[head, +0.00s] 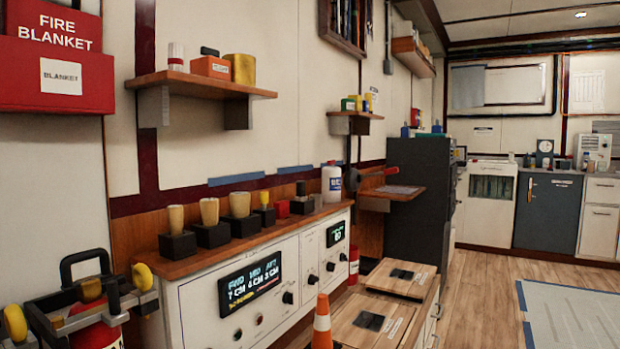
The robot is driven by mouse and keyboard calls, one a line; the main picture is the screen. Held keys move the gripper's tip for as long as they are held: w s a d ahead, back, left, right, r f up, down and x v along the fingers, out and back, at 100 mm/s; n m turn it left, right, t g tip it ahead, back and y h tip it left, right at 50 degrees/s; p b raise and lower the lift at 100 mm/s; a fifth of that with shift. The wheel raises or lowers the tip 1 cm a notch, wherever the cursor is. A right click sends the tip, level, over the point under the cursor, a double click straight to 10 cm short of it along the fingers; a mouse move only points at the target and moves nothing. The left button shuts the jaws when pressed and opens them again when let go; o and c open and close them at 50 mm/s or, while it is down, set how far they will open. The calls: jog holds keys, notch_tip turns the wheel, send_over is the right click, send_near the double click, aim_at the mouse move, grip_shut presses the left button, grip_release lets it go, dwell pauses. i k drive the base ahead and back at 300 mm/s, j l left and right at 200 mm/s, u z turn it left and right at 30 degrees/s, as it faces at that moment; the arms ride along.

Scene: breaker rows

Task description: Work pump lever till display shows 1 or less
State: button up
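A white console (200,306) runs along the left wall. Its larger display (250,285) has blue text that seems to read FWD, MID, AFT over 7 CM, 6 CM, 3 CM. A smaller display (336,234) farther along has green text, with what looks like 10 on its lower line. A dark rod with a red end (351,179) sticks out by the wall beyond the white bottle; I cannot tell if it is the pump lever. Several tan and yellow knobs on black blocks, such as the nearest knob (176,218), stand on the console's wooden top. My gripper is not in view.
An orange cone (322,324) stands before the console, beside low wooden-topped units (372,312). A white bottle (331,184) stands on the console.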

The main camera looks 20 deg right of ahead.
aim_at(394, 169)
jog(key=i+l, duration=0.1)
jog(key=l, duration=1.85)
jog(key=i+l, duration=0.15)
jog(key=l, duration=0.85)
jog(key=i+l, duration=0.55)
jog(key=l, duration=0.3)
jog(key=i+l+u, duration=0.1)
jog(key=i+l, duration=0.45)
jog(key=l, duration=0.3)
jog(key=i+l, duration=0.25)
jog(key=l, duration=0.2)
jog(key=i+l, duration=0.15)
jog(key=i+u, duration=0.05)
jog(key=i, duration=0.05)
